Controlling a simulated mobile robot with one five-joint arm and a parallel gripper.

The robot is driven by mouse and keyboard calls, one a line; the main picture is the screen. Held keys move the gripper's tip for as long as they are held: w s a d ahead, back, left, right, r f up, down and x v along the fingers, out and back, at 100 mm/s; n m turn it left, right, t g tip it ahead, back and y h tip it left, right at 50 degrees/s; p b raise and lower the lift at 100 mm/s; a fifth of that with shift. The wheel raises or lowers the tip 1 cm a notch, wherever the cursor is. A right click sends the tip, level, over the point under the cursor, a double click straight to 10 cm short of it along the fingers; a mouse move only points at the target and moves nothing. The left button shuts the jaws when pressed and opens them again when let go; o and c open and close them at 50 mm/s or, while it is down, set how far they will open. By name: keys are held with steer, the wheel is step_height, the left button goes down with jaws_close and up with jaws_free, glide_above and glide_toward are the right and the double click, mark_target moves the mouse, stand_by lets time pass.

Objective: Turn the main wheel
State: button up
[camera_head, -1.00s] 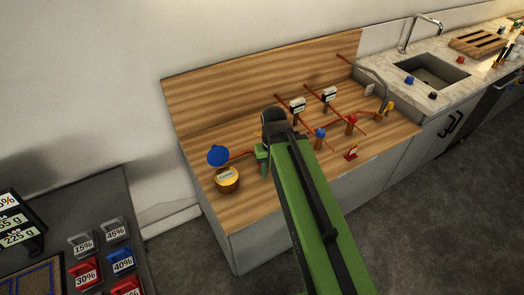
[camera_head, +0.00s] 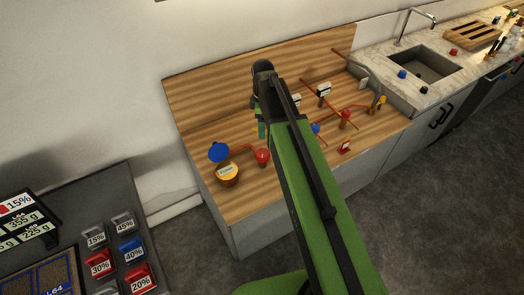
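Copper pipes with small coloured fittings run over a wooden counter (camera_head: 240,205). A red wheel-like fitting (camera_head: 262,156) sits on the pipe at the front left, beside a yellow-topped round container (camera_head: 227,174) and an upright blue disc (camera_head: 218,152). Further right are a blue fitting (camera_head: 315,128), a red one (camera_head: 346,115) and a yellow one (camera_head: 381,101). I cannot tell which is the main wheel. My gripper (camera_head: 261,130) points down above and behind the front-left red fitting, apparently apart from it. Its fingers are small and partly hidden by my green arm, so their opening is unclear.
Two white-faced meters (camera_head: 323,90) sit on the pipes, one partly behind my arm. A red tag-like piece (camera_head: 345,146) lies near the front edge. A sink (camera_head: 422,66) is at the right. A dark table (camera_head: 120,190) with labelled weights stands at the left.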

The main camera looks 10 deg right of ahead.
mark_target(263, 153)
step_height(263, 153, down, 17)
steer(key=b, duration=1.6)
steer(key=shift+r, duration=0.15)
steer(key=c, duration=1.4)
steer(key=shift+m, duration=0.4)
